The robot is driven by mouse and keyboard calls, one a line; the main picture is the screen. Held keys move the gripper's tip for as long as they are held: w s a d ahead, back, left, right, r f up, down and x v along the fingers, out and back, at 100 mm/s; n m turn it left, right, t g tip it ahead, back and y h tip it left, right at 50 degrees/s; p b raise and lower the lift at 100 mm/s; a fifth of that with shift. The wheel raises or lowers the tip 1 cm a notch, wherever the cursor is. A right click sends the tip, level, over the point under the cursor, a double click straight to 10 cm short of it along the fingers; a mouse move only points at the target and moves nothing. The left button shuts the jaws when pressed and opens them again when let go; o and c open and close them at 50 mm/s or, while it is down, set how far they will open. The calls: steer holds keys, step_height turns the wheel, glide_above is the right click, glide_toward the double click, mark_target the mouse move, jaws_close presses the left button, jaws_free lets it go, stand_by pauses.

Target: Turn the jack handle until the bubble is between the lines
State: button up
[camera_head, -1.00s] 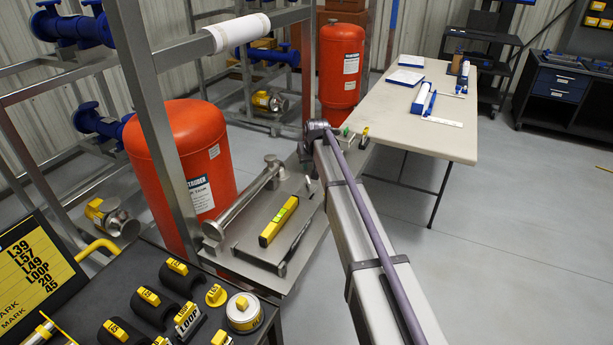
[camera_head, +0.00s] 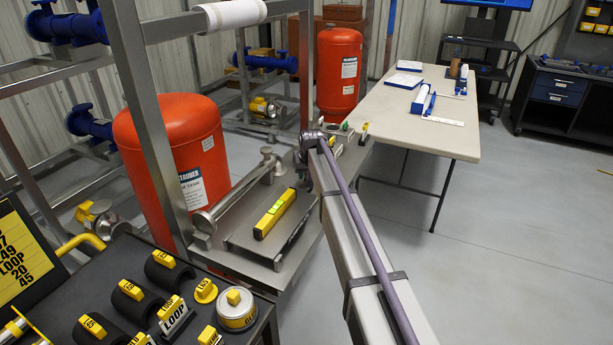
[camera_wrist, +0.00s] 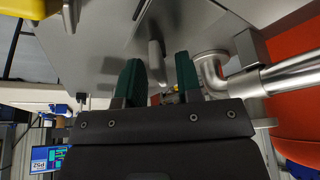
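A yellow spirit level (camera_head: 274,213) with a green vial lies on a raised grey plate (camera_head: 240,240) on the steel skid. The bubble is too small to read. Its yellow body shows at the top left edge of the wrist view (camera_wrist: 20,8). A short grey handle (camera_wrist: 156,52), likely the jack handle, stands out from the steel surface in the wrist view. My gripper (camera_wrist: 158,62) is open, its two green fingers apart. The handle appears between them, but I cannot tell how deep. In the head view my arm hides the gripper and handle.
A steel pipe (camera_head: 235,195) runs beside the plate, with a red tank (camera_head: 180,145) behind it. A steel post (camera_head: 150,120) rises at the left. A black cart (camera_head: 60,290) with labelled parts stands in front. A table (camera_head: 420,130) is at the right; open floor lies below it.

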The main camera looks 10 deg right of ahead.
jaws_close()
steer(key=shift+m, duration=0.3)
steer(key=m+h, duration=0.2)
steer(key=m, duration=0.2)
steer(key=shift+a, duration=0.1)
steer(key=m, duration=0.2)
steer(key=m+g+h, duration=0.1)
steer(key=m, duration=0.2)
steer(key=shift+h, duration=0.3)
steer(key=shift+g, duration=0.3)
steer(key=shift+o, duration=0.5)
jaws_free()
